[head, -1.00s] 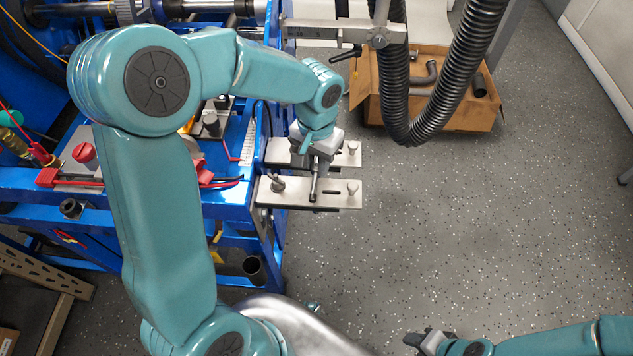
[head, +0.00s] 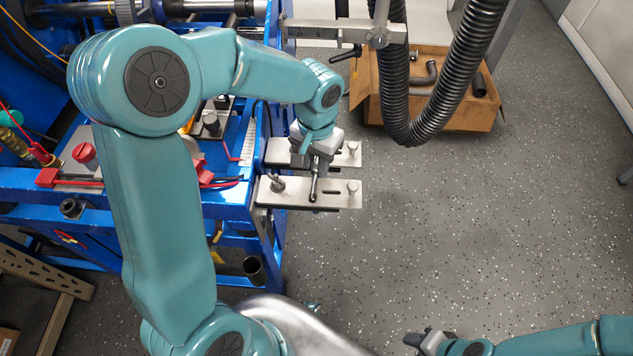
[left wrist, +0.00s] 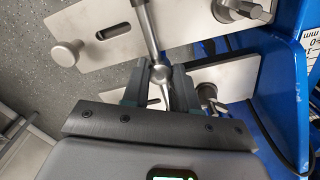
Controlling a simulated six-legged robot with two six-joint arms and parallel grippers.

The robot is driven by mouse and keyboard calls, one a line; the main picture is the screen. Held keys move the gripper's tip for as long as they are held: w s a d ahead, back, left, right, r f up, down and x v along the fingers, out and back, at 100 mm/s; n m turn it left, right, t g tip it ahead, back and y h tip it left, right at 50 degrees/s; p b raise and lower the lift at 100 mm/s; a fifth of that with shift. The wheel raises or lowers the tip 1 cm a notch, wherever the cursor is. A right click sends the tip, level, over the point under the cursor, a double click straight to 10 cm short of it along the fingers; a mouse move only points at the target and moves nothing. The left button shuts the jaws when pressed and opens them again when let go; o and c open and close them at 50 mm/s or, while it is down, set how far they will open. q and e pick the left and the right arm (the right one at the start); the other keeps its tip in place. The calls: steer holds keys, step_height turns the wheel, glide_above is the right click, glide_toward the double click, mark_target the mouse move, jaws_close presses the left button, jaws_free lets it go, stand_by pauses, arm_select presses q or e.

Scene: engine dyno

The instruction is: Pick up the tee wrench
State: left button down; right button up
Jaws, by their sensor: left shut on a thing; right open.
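The tee wrench (left wrist: 148,30) is a slim grey metal tool with a round hub. It shows in the left wrist view between my jaws, and as a short dark rod in the head view (head: 313,190) over the nearer steel bracket plate. My left gripper (left wrist: 159,84) is shut on it around the hub. In the head view, my left gripper (head: 318,163) points down over the two plates. Whether the wrench still touches a plate I cannot tell. My right gripper (head: 418,340) is open and empty over the floor at the bottom, far from the wrench.
Two steel bracket plates (head: 338,199) with upright pins stick out from the blue dyno frame (head: 226,202). A black corrugated hose (head: 394,85) hangs behind, before a cardboard box (head: 459,117) of pipe parts. The speckled floor (head: 480,220) to the right is clear.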

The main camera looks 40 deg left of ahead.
stand_by(0.3)
arm_select(q)
step_height(320, 180, up, 28)
steer(key=p, duration=0.5)
